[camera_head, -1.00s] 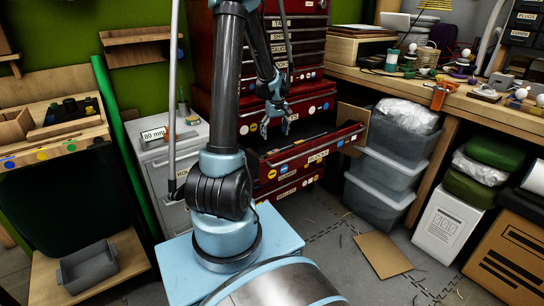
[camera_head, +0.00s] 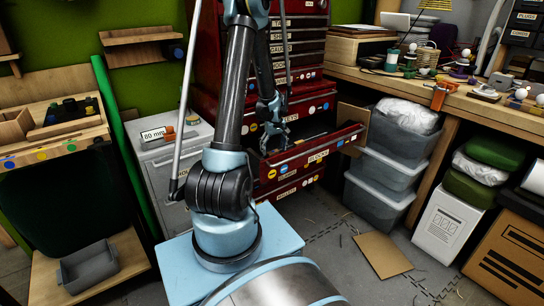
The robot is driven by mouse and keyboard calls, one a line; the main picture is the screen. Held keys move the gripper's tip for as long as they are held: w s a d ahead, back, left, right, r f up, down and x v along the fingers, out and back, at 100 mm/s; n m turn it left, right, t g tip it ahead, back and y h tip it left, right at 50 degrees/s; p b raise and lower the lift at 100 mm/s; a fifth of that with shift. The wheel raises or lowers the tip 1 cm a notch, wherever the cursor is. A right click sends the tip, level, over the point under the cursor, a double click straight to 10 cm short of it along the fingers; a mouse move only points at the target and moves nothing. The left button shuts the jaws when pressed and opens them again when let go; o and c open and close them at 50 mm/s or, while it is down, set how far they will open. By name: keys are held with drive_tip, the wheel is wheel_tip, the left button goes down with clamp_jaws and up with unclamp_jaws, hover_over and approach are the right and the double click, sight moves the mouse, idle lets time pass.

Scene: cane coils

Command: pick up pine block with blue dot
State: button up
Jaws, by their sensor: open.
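My gripper (camera_head: 275,144) hangs open over the pulled-out drawer (camera_head: 312,152) of the red tool cabinet, with its fingers pointing down at the drawer's left part. I cannot make out a pine block with a blue dot in this view. The drawer's inside is dark and partly hidden by my gripper and the front panel. I see nothing held between the fingers.
The red cabinet (camera_head: 305,60) rises behind my arm. Clear bins (camera_head: 380,195) stand close to the drawer's right. A grey cabinet (camera_head: 165,165) stands to the left. A workbench (camera_head: 400,85) with many small items is at the right. Cardboard (camera_head: 382,254) lies on the floor.

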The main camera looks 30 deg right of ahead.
drive_tip(key=shift+w+f, duration=0.1)
drive_tip(key=shift+f, duration=0.7)
drive_tip(key=c, duration=0.9)
drive_tip(key=shift+r, duration=0.1)
